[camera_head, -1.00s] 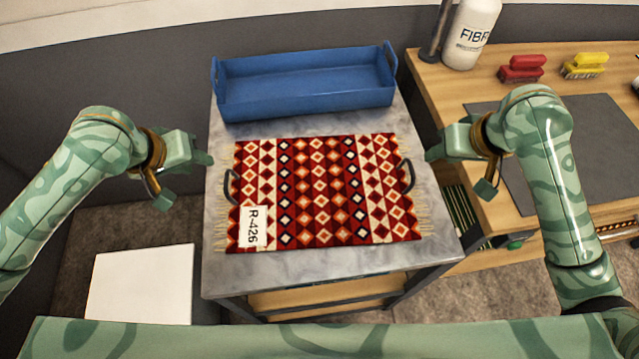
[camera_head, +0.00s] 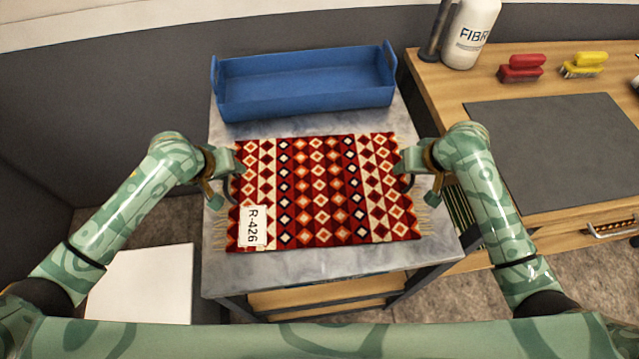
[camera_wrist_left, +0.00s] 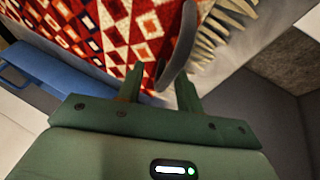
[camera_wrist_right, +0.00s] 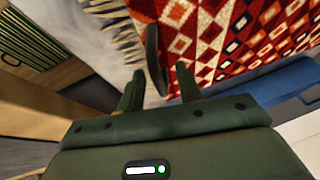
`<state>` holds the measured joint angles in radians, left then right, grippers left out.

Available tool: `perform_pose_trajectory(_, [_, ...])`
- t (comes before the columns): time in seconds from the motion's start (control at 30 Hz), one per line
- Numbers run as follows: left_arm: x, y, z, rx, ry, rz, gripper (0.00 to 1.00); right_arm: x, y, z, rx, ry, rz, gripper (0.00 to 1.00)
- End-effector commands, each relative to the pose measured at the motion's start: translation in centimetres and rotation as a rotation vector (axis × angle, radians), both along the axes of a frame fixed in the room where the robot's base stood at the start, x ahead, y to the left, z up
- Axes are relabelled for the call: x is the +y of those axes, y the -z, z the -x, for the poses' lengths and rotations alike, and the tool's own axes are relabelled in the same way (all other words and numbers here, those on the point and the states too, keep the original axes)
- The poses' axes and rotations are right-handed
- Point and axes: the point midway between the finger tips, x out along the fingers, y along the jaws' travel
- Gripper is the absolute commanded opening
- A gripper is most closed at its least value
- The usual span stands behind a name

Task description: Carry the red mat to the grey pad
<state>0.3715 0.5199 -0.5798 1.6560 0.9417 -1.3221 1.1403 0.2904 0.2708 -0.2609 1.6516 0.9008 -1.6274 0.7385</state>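The red patterned mat (camera_head: 320,190) lies flat on the marble-topped cart, with a dark handle at each side and a white R-426 tag (camera_head: 253,226). The grey pad (camera_head: 560,145) lies bare on the wooden bench at right. My left gripper (camera_head: 228,181) is open at the mat's left handle; in the left wrist view that handle (camera_wrist_left: 180,45) shows around the gap between the fingers. My right gripper (camera_head: 414,181) is open at the right handle; in the right wrist view that handle (camera_wrist_right: 154,58) stands between the spread fingertips. Neither gripper visibly clamps a handle.
A blue tray (camera_head: 305,88) stands behind the mat on the cart top (camera_head: 330,266). A white bottle (camera_head: 470,35), a red brush (camera_head: 522,68) and a yellow brush (camera_head: 584,65) stand behind the pad. A white block (camera_head: 140,287) is low at left.

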Motion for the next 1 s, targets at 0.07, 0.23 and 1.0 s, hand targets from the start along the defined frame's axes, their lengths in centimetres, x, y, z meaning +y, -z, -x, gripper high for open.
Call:
perform_pose_trajectory(0.07, [0.0,0.0,0.0,0.0,0.0,0.0,0.36,0.0,0.0,0.0,0.0,0.0,0.0,0.35])
perform_pose_trajectory(0.23, [0.0,0.0,0.0,0.0,0.0,0.0,0.17,0.0,0.0,0.0,0.0,0.0,0.0,0.16])
perform_pose_trajectory(1.0, [0.0,-4.6,-0.2,-0.021,-0.001,0.002,0.0,-0.1,-4.5,-0.1,-0.019,0.001,0.001,0.0])
